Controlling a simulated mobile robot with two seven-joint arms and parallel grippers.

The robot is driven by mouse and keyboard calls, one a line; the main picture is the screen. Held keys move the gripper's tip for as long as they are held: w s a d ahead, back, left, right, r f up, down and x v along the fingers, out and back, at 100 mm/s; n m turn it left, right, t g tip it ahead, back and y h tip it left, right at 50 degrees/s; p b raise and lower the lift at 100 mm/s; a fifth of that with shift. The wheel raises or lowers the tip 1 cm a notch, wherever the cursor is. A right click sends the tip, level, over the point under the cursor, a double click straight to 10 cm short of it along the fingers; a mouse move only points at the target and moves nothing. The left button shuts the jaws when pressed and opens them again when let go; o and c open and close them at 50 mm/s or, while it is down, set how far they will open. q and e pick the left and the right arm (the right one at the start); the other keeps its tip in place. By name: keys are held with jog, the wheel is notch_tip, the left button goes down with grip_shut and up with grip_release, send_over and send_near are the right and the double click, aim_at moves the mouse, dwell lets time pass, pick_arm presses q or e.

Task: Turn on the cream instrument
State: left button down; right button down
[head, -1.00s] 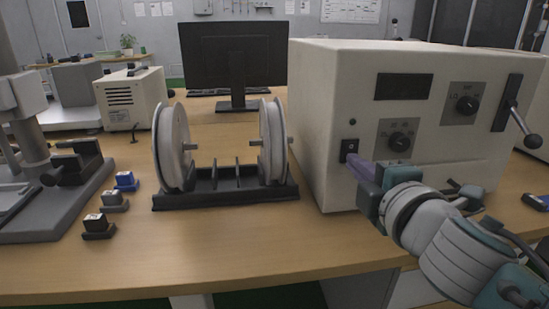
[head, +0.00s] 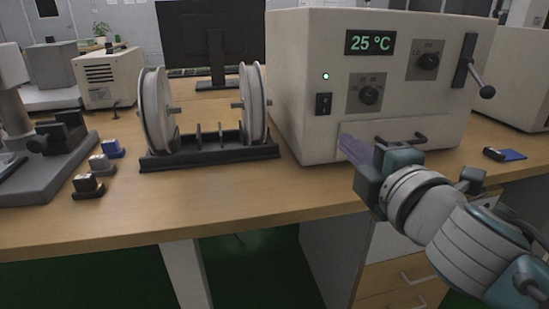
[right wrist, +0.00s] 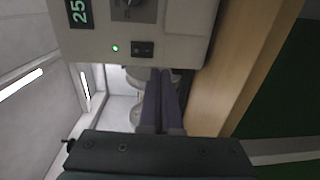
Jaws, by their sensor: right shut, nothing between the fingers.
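The cream instrument (head: 300,60) stands on the wooden table, right of centre in the head view. Its display (head: 370,42) reads 25 °C in green, and a small green light (head: 326,76) glows above the black rocker switch (head: 323,103). My right gripper (head: 346,145) is shut and empty, in front of the instrument's lower front, below and right of the switch. In the right wrist view its purple fingers (right wrist: 160,98) lie together, below the switch (right wrist: 143,49) and the lit green light (right wrist: 115,48). My left gripper is not in view.
A black stand with two pale discs (head: 208,150) is left of the instrument. Several small blocks (head: 100,163) lie further left. A second cream box (head: 108,78) and a monitor (head: 212,45) stand behind. The table front is clear.

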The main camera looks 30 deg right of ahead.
jog(key=v, duration=0.3)
jog(key=b+v, duration=0.1)
jog(key=v, duration=0.1)
jog(key=shift+s+d+f, duration=0.1)
jog(key=shift+s+f, duration=0.15)
jog(key=shift+s, duration=0.05)
jog(key=shift+r, duration=0.1)
